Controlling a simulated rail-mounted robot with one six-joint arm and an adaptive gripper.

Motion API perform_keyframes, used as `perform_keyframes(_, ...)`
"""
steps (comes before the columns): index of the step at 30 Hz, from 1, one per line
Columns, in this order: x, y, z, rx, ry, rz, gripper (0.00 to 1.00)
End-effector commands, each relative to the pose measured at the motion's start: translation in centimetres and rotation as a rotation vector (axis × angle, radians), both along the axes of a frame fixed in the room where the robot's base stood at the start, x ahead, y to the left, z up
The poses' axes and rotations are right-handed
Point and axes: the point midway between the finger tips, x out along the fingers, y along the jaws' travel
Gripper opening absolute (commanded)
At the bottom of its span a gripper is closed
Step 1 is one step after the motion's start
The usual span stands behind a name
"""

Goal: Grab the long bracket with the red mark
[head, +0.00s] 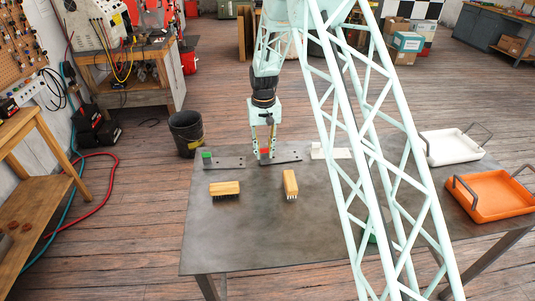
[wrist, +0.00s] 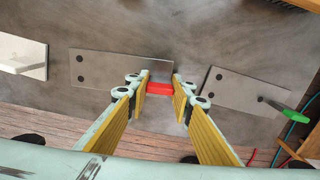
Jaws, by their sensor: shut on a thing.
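The bracket with the red mark is a flat dark plate (head: 287,157) with a red upright block at its left end, lying at the back of the table. In the wrist view its plate (wrist: 105,68) shows two dark holes at the far left end. My gripper (head: 266,150) reaches straight down over the red end. In the wrist view my gripper (wrist: 160,90) has its yellow-padded fingers closed on the two sides of the red block (wrist: 159,89). The plate appears to rest on the table. Part of the red end is hidden by the fingers.
A green-marked bracket (head: 227,162) lies close to the left, a white-marked bracket (head: 336,153) to the right. White (head: 455,158) and orange (head: 500,207) trays stand at right. The table's front left is clear.

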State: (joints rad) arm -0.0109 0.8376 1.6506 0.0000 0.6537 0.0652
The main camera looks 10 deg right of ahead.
Motion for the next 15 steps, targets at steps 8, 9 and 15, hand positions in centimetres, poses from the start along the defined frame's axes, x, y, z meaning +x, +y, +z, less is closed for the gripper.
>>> perform_keyframes(8,0.1,0.0,2.0,0.000,-0.003,0.000,0.00)
perform_keyframes(9,0.1,0.0,2.4,0.000,-0.003,0.000,0.00)
perform_keyframes(15,0.2,0.0,5.0,0.000,-0.004,0.000,0.00)
